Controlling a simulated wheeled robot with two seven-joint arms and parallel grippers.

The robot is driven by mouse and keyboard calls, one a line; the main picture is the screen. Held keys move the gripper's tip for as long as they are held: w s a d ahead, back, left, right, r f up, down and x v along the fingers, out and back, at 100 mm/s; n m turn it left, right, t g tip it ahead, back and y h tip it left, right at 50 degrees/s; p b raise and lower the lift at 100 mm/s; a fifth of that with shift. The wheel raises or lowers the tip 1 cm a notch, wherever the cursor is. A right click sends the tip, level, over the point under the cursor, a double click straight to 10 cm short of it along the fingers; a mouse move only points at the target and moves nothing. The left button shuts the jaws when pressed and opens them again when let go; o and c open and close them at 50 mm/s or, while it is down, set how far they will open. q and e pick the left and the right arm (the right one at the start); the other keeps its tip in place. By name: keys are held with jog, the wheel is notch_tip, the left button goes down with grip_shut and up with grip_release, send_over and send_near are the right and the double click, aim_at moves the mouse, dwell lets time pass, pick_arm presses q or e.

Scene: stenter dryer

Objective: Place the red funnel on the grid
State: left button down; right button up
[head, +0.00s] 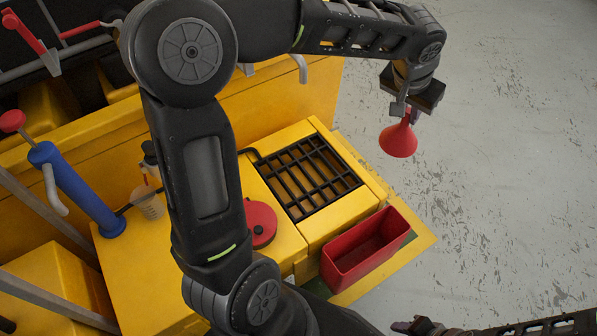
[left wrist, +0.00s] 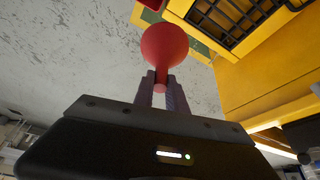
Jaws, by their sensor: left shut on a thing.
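The red funnel (head: 398,140) hangs in the air in the head view, its wide end down. My left gripper (head: 411,112) is shut on its narrow stem. In the left wrist view the funnel (left wrist: 164,52) sits between the two fingers (left wrist: 162,92). The black grid (head: 305,176) is set in the top of the yellow machine, to the left of the funnel and apart from it. Its bars also show in the left wrist view (left wrist: 235,20). My right gripper (head: 408,326) is at the lower edge of the head view; its jaws are unclear.
A red open bin (head: 345,268) hangs on the machine's front, below the grid. A round red lid (head: 261,222), a blue hand pump (head: 75,187) and a small bottle (head: 148,200) are left of the grid. Grey floor (head: 500,180) is clear on the right.

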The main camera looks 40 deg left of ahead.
jog(key=shift+o, duration=0.2)
jog(key=shift+o, duration=0.8)
pick_arm(q)
jog(key=shift+a+f, duration=0.35)
jog(key=s+a+f+n+y+b, duration=0.1)
jog(key=s+a+f+n+b, duration=0.1)
jog(key=a+f, duration=0.6)
jog(key=s+a+f+n+y+b, duration=0.1)
jog(key=s+a+f+n+b, duration=0.2)
jog(key=a, duration=1)
notch_tip(320, 180, down, 6)
jog(key=shift+s+a+r+n+g+b, duration=0.2)
jog(key=shift+a+n+g+b, duration=0.2)
jog(key=shift+b, duration=0.55)
pick_arm(e)
notch_tip(320, 180, down, 7)
jog(key=shift+w+d, duration=0.2)
jog(key=shift+r, duration=0.1)
pick_arm(q)
jog(key=shift+f+b, duration=0.8)
jog(key=shift+f, duration=1.75)
pick_arm(e)
jog(key=shift+w+d+f, duration=0.1)
jog(key=shift+w+f, duration=0.05)
jog(key=shift+f, duration=0.3)
jog(key=shift+w+d+f, duration=0.1)
jog(key=shift+f, duration=0.3)
